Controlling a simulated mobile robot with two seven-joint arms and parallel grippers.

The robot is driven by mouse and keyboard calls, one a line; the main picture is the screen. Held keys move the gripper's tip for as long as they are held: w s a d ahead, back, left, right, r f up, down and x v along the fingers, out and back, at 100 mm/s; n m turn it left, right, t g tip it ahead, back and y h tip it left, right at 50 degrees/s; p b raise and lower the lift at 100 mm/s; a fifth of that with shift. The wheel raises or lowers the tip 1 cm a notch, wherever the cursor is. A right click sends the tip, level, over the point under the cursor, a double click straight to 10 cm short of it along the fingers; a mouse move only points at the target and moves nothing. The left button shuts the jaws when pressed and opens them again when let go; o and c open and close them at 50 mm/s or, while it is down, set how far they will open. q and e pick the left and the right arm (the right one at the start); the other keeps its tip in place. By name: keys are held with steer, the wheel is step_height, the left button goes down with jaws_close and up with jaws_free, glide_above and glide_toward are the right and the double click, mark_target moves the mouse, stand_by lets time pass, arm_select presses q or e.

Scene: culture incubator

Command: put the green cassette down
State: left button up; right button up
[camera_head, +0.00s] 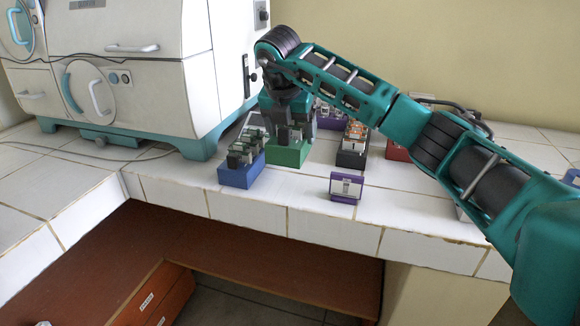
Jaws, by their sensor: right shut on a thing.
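The green cassette (287,155) is a box-like block with a plain green front, at the counter's middle behind the purple-framed holder. My right gripper (290,136) points down at it from above and is shut on it. The fingers hide its top and any contents. Its lower edge is at or very close to the white tiles; I cannot tell if it touches. My left gripper is not in view.
A blue box (241,176) with several items stands close at left. A purple-framed holder (345,188) stands near the front edge. A black box (351,158) and a red box (397,151) stand to the right. The white incubator (150,75) is at left.

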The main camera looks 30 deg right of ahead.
mark_target(284, 128)
step_height(284, 128, down, 4)
steer(key=shift+r, duration=0.15)
step_height(284, 128, down, 4)
steer(key=shift+f+b, duration=0.2)
steer(key=shift+b, duration=0.2)
steer(key=o, duration=1.4)
steer(key=shift+c, duration=0.2)
steer(key=p+v, duration=0.1)
steer(key=v, duration=1.1)
